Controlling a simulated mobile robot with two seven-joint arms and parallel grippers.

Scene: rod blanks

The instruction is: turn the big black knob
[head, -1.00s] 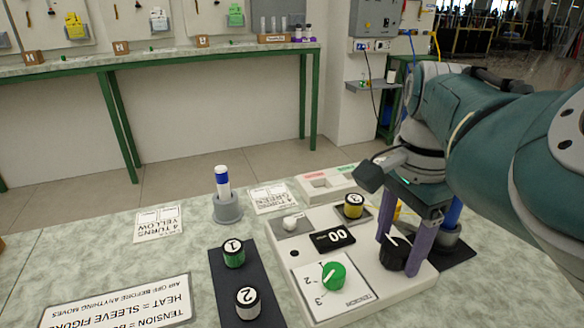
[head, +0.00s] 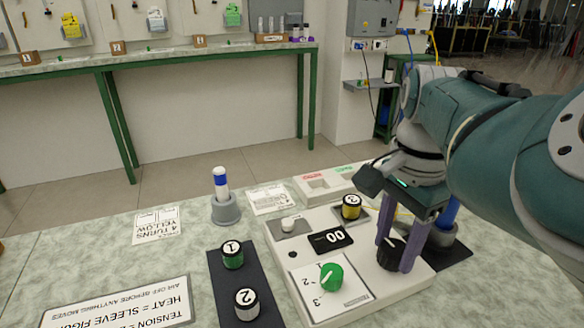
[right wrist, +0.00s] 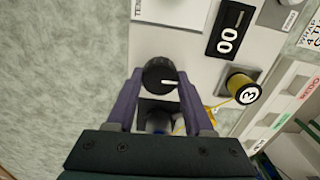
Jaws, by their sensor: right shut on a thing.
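The big black knob (head: 388,256) is at the right end of the white panel (head: 359,274), with a white pointer line on it. My right gripper (head: 392,258) reaches down from above, its two purple fingers shut on the knob, one on each side. In the right wrist view the knob (right wrist: 158,73) sits between the fingertips (right wrist: 159,80), its white line pointing right. The fingers hide part of its sides in the head view. My left gripper is not in view.
The panel also bears a green knob (head: 331,277), a display (head: 330,239) reading 00 and a yellow spool (head: 351,207). Spools 1 (head: 232,255) and 2 (head: 246,304) stand on a dark strip. A blue-white tube stands in a grey holder (head: 225,210). The left tabletop is mostly clear.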

